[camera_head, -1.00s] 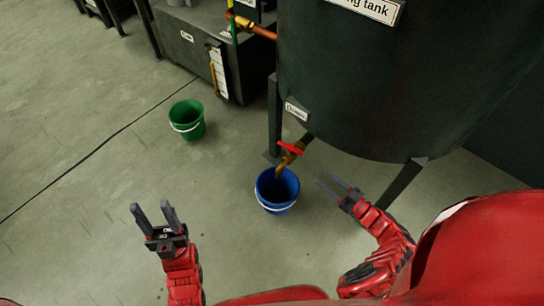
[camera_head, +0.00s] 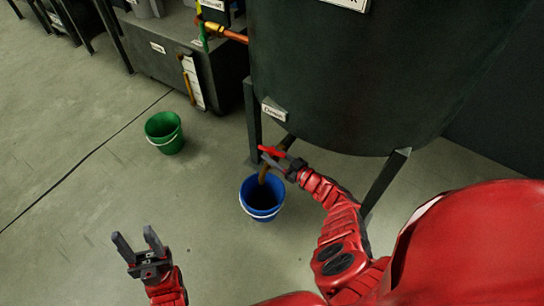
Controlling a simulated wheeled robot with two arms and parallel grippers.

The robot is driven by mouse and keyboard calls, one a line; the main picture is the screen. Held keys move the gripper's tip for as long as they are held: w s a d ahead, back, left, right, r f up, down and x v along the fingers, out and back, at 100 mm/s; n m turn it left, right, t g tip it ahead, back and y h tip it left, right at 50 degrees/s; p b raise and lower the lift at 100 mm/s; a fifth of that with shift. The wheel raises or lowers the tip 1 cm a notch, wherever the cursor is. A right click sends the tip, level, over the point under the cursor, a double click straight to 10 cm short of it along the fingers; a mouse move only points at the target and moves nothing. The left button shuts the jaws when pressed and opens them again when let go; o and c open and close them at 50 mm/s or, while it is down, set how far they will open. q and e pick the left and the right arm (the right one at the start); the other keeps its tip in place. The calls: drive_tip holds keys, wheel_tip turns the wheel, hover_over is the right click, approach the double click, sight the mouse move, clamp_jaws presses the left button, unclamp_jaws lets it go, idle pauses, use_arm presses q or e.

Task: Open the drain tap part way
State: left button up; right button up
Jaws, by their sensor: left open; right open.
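The drain tap has a red handle (camera_head: 271,149) and a brass spout (camera_head: 264,173) under the dark tank (camera_head: 350,80). A small label (camera_head: 274,111) is fixed on the tank above it. A blue bucket (camera_head: 262,212) stands on the floor below the spout. My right gripper (camera_head: 272,158) is open at the tap, with its fingers beside the red handle; whether they touch it I cannot tell. Part of the tap is hidden behind this gripper. My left gripper (camera_head: 134,241) is open and empty over the floor, left of the blue bucket.
A green bucket (camera_head: 165,143) stands on the floor to the left. Dark tank legs (camera_head: 386,184) stand on either side of the tap. Dark machinery (camera_head: 165,56) with a copper pipe (camera_head: 236,37) stands behind.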

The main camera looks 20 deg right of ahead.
drive_tip(key=shift+w+a, duration=0.15)
drive_tip(key=shift+w, duration=0.1)
clamp_jaws()
idle(0.8)
